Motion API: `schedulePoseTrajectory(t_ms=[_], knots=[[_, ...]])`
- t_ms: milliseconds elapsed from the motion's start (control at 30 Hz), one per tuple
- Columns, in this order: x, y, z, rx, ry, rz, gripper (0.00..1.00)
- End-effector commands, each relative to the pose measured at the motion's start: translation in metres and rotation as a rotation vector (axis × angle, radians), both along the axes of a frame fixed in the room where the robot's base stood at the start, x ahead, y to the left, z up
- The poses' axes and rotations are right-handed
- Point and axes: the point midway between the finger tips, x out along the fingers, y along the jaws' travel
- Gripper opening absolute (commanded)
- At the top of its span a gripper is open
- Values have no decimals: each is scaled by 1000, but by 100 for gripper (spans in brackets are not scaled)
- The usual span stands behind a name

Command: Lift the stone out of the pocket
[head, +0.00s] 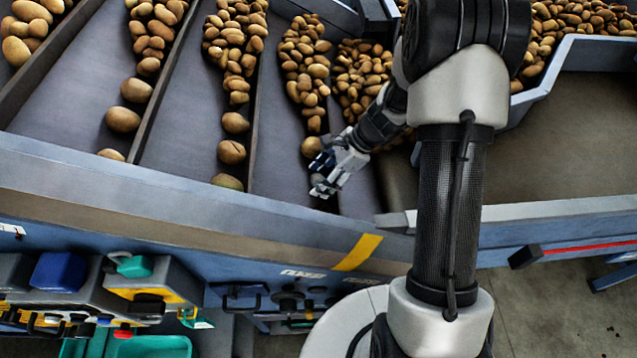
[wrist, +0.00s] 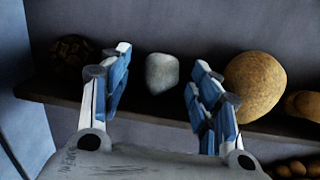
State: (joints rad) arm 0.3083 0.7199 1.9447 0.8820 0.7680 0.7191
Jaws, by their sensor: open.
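The stone (wrist: 162,73) is a pale grey, rounded lump in the wrist view. It rests on a dark ledge (wrist: 50,90) against a grey wall. My gripper (wrist: 161,58) is open, with one blue-padded finger on each side of the stone in the picture. Gaps show between the stone and both fingers, and nothing is held. In the head view my gripper (head: 321,174) is low at the lower end of a grader lane, near the blue front rail. I cannot make out the stone there.
A large tan potato (wrist: 254,85) sits right of the stone, close behind the right finger in the picture. A dark, rough lump (wrist: 72,52) lies to the left. Sloping lanes of potatoes (head: 232,120) have dividers between them. The front rail (head: 200,195) runs below.

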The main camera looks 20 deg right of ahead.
Motion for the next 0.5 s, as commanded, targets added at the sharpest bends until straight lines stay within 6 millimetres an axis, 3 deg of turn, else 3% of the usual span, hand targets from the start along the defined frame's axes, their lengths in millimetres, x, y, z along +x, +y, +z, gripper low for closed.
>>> schedulePoseTrajectory(t_ms=[200,500], knots=[[1,1,-1,0,-1,-1,57],[1,1,-1,0,-1,-1,37]])
